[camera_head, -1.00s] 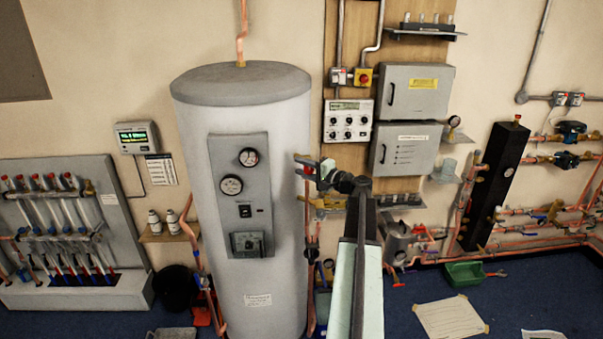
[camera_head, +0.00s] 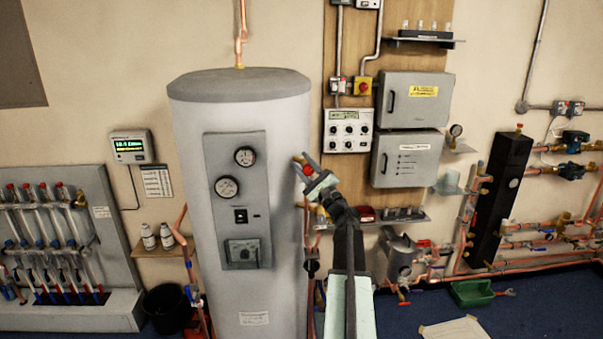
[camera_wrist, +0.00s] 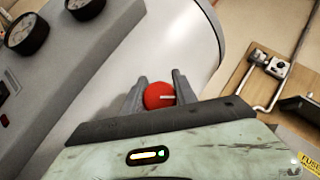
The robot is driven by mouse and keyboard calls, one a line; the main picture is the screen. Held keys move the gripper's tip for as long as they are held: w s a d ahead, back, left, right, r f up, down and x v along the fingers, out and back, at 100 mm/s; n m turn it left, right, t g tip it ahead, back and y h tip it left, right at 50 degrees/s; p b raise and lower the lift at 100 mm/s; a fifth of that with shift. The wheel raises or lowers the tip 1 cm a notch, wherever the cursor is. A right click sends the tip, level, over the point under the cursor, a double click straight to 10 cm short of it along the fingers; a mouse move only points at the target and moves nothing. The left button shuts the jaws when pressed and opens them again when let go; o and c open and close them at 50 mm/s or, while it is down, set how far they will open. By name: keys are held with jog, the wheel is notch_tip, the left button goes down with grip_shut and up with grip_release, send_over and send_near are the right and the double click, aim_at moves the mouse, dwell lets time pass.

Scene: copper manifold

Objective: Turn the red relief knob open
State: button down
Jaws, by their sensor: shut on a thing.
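The red knob (camera_wrist: 158,96), with a pale line on its face, sits between the two dark fingers of my gripper (camera_wrist: 159,82) in the wrist view. The fingers are shut on its sides. In the head view my gripper (camera_head: 314,182) is at the right side of the tall grey tank (camera_head: 290,130), near a brass fitting (camera_head: 299,158). A small red spot shows at the jaws there, and the gripper hides most of it. I cannot tell how far the knob is turned.
Two gauges sit on the tank's grey panel (camera_head: 238,190). Grey boxes (camera_head: 412,99) and a small shelf (camera_head: 405,217) are on the wall right of the tank. Copper pipes run below my gripper.

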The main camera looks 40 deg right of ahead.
aim_at(310, 173)
jog(key=shift+m+h+b, duration=0.3)
jog(key=shift+m+h, duration=0.3)
jog(key=shift+h, duration=0.1)
jog(key=shift+d+t, duration=0.1)
jog(key=shift+t, duration=0.2)
jog(key=c, duration=1)
grip_release()
jog(key=shift+o, duration=0.2)
jog(key=b+v, duration=0.4)
jog(key=v, duration=0.3)
jog(key=shift+s+f, duration=0.25)
jog(key=shift+s, duration=0.2)
